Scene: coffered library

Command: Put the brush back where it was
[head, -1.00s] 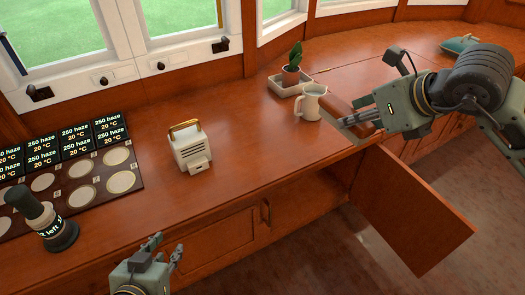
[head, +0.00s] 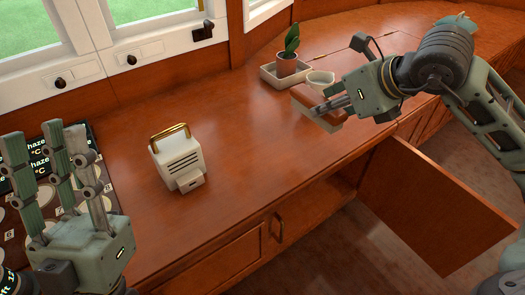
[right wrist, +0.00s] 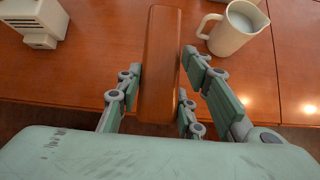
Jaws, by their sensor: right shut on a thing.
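The brush (head: 308,101) shows as a reddish-brown wooden block in my right gripper (head: 330,108), above the right part of the wooden counter. In the right wrist view the brush (right wrist: 160,60) lies lengthwise between the fingers, which are shut on its sides. Its underside is mostly hidden. My left gripper (head: 58,165) is raised at the left, fingers up and spread, holding nothing. It is far from the brush.
A white mug (head: 320,78) stands just behind the brush, beside a plant in a tray (head: 268,76). A cream box with a gold handle (head: 180,165) stands on the counter. A cupboard door (head: 425,215) hangs open below.

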